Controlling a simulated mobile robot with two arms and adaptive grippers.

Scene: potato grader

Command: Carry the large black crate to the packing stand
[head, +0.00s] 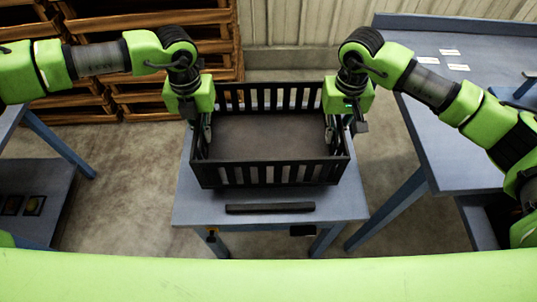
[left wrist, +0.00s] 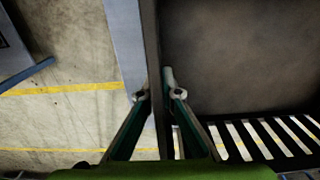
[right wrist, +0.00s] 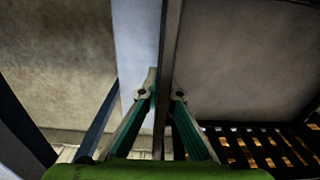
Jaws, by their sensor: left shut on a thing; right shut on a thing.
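The large black crate (head: 270,175) has slatted long walls and an empty floor. In the head view it is over a small blue-grey stand (head: 335,205); I cannot tell whether it rests on the top or hangs just above it. My left gripper (head: 207,135) is shut on the crate's left wall, one finger on each side of it, as the left wrist view shows (left wrist: 157,85). My right gripper (head: 331,130) is shut on the right wall, which also shows between its fingers in the right wrist view (right wrist: 170,60).
A dark bar (head: 270,208) lies along the stand's front edge. A blue table (head: 425,120) with white labels (head: 450,52) is at the right. Wooden crates (head: 180,45) are stacked at the back left. Another blue bench (head: 40,180) is at the left. Concrete floor shows between them.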

